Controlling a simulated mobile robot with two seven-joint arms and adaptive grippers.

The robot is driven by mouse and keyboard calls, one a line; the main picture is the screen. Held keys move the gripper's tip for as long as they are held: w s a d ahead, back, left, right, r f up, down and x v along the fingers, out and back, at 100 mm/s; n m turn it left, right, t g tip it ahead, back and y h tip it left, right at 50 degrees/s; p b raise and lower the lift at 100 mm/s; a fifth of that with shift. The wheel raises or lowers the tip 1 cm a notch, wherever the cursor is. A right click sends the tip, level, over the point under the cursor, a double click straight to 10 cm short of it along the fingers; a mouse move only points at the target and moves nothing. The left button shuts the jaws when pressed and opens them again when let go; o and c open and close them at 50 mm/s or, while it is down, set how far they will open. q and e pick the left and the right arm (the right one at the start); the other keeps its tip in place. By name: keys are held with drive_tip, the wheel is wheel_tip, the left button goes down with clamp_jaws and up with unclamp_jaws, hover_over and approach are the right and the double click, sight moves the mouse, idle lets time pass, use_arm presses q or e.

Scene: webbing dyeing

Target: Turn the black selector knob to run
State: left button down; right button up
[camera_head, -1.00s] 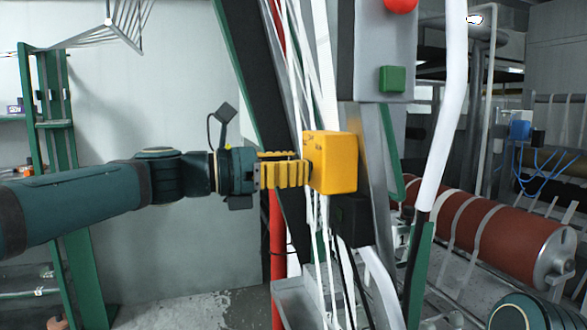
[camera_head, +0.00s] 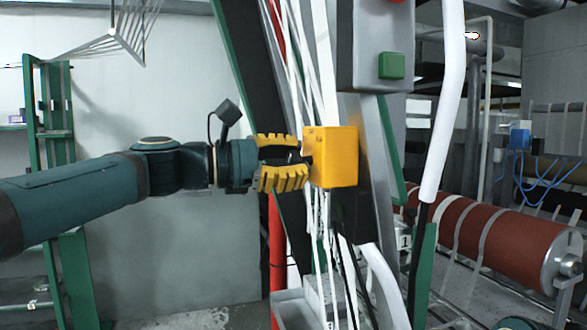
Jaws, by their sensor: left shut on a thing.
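The yellow control box (camera_head: 341,157) is mounted on the machine frame, in the middle of the view. The black selector knob (camera_head: 307,160) is on its left face; only a small dark part shows between my fingertips. My left gripper (camera_head: 304,161) comes in from the left with its yellow fingers, one above and one below the knob, and is shut on it. The knob's pointer and any run marking cannot be read. My right gripper is not in view.
White webbing strips (camera_head: 324,70) hang close behind the fingertips and box. A grey panel with a green button (camera_head: 391,65) is above right. A red roller (camera_head: 500,235) lies at right, and a green rack (camera_head: 52,150) stands at left.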

use_arm(q)
drive_tip(key=shift+m, duration=0.3)
drive_tip(key=c, duration=0.6)
unclamp_jaws()
drive_tip(key=v, duration=1.2)
